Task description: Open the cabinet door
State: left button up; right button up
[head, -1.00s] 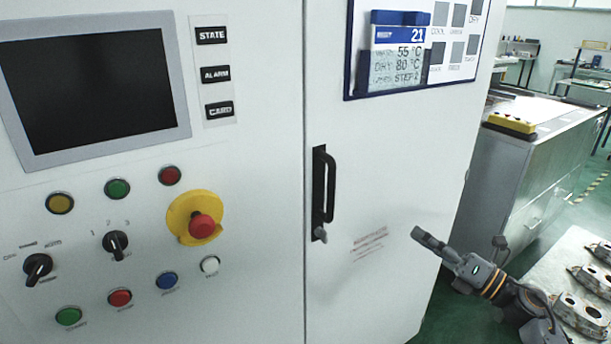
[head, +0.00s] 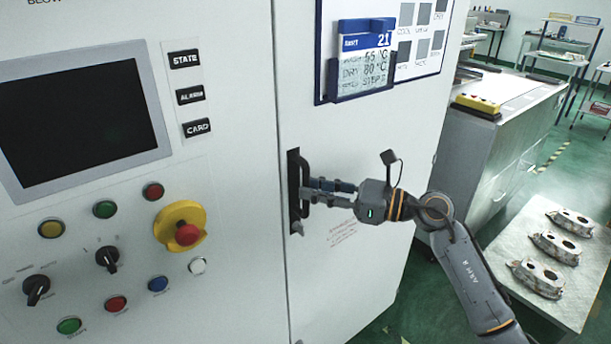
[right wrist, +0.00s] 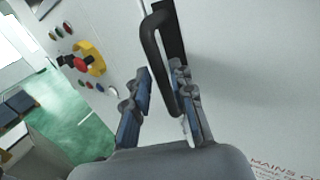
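The white cabinet door (head: 370,130) stands closed, flush with the control panel side. Its black vertical handle (head: 304,165) sits in a dark recess near the door's left edge; it also shows in the right wrist view (right wrist: 157,42). My right gripper (head: 309,189) is at the handle's middle with its fingers pointing left. In the right wrist view my right gripper (right wrist: 161,80) is open, with the handle's bar between its fingers, nearer the right one. A gap shows between the bar and the left finger. My left gripper is not in view.
The control panel (head: 130,190) with a screen, buttons and a red emergency stop (head: 188,234) is left of the door. A display board (head: 385,45) hangs on the door. A table (head: 510,250) with several castings (head: 556,248) stands at right. Green floor lies between.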

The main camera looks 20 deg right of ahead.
jog(key=shift+p+x, duration=0.3)
jog(key=shift+x, duration=0.9)
grip_shut()
